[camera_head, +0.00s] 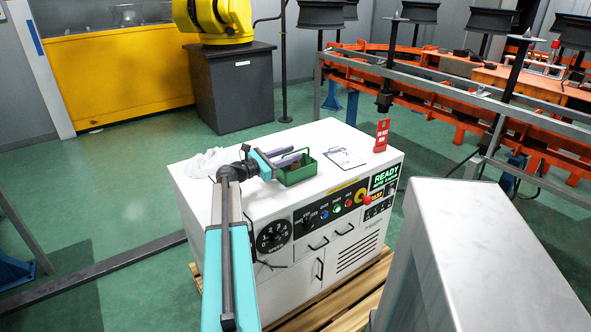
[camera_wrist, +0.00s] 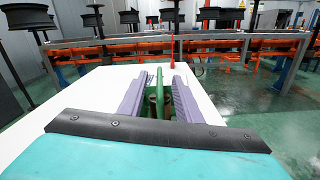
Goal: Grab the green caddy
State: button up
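The green caddy (camera_head: 300,174) sits on the white top of the control cabinet (camera_head: 243,207), near the middle of that top. It is a small open box with a handle bar. My gripper (camera_head: 291,157) reaches over it from the left, with its purple fingers above the box. In the wrist view, the two fingers (camera_wrist: 161,84) stand apart, one on each side of the green caddy's handle (camera_wrist: 159,93). Gaps show between the handle and both fingers. The lower part of the caddy is partly hidden by the fingers and gripper body in the wrist view.
A crumpled white cloth (camera_head: 205,163) lies to the left. Orange conveyor rails (camera_head: 450,85) with wheels on spindles run behind. Green floor surrounds the cabinet.

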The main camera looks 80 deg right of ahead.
aim_at(307, 148)
jog(key=shift+x, duration=1.55)
grip_shut()
